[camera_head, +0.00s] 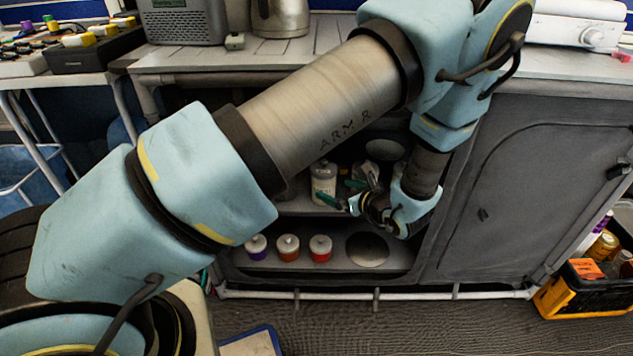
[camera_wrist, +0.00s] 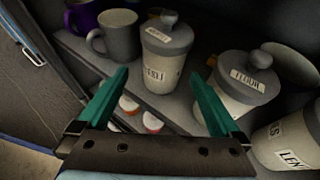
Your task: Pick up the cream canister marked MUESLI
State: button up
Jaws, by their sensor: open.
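The cream canister with a grey knobbed lid (camera_wrist: 160,75) stands upright on a cabinet shelf, straight ahead of my gripper (camera_wrist: 160,74) in the wrist view. Its label is turned and only partly legible, seeming to end in "SLI". In the head view a cream canister (camera_head: 323,183) stands just left of and behind my gripper (camera_head: 343,193). My gripper is open, its teal fingers spread with nothing between them close to the palm. The canister lies beyond the fingers, between their tips as seen, and I see no contact.
A grey mug (camera_wrist: 118,38) and purple mug (camera_wrist: 82,18) are at left. A cabinet door (camera_head: 540,200) is at right.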

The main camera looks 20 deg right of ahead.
jog(key=shift+w+d+f, duration=0.15)
jog(key=shift+w+f, duration=0.15)
jog(key=shift+w, duration=0.2)
jog(key=b+x, duration=0.1)
jog(key=x, duration=0.9)
jog(key=shift+d, duration=0.1)
jog(key=shift+r, duration=0.1)
jog(key=c, duration=1.3)
